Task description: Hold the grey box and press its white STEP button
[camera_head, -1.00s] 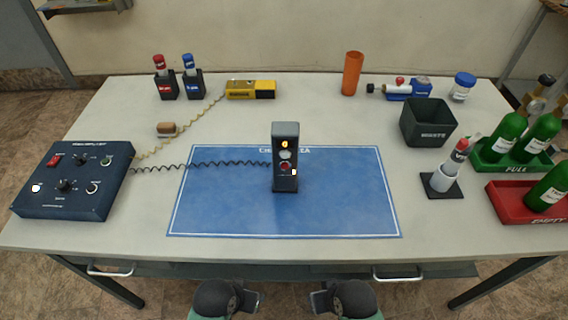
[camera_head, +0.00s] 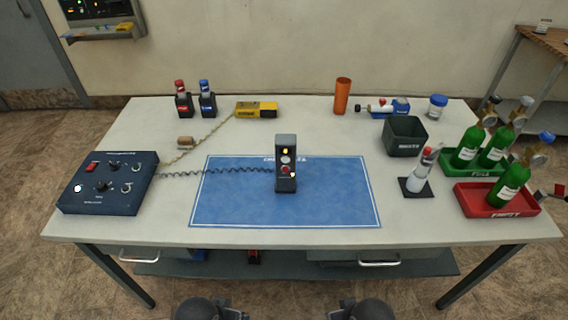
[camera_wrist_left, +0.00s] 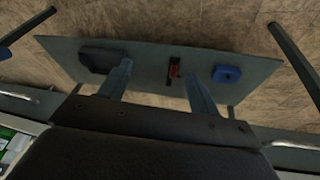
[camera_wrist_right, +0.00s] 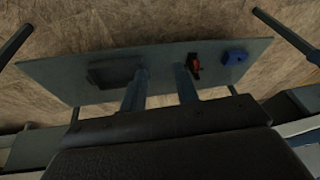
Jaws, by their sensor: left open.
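The grey box (camera_head: 286,164) stands upright on the blue mat in the middle of the table. My right gripper (camera_wrist_right: 161,70) is also open and empty, with a narrower gap. Both are short of the table's front, away from the box; in the head view only dark arm parts show at the bottom edge.
The blue mat (camera_head: 240,209) is clear around the box. A dark blue control panel (camera_head: 110,194) is at left, a yellow device (camera_head: 257,108) behind. A waste bin (camera_head: 404,137), a syringe-like stand (camera_head: 419,180) and trays of green cylinders stand at right. A lower shelf (camera_head: 215,263) runs under the table.

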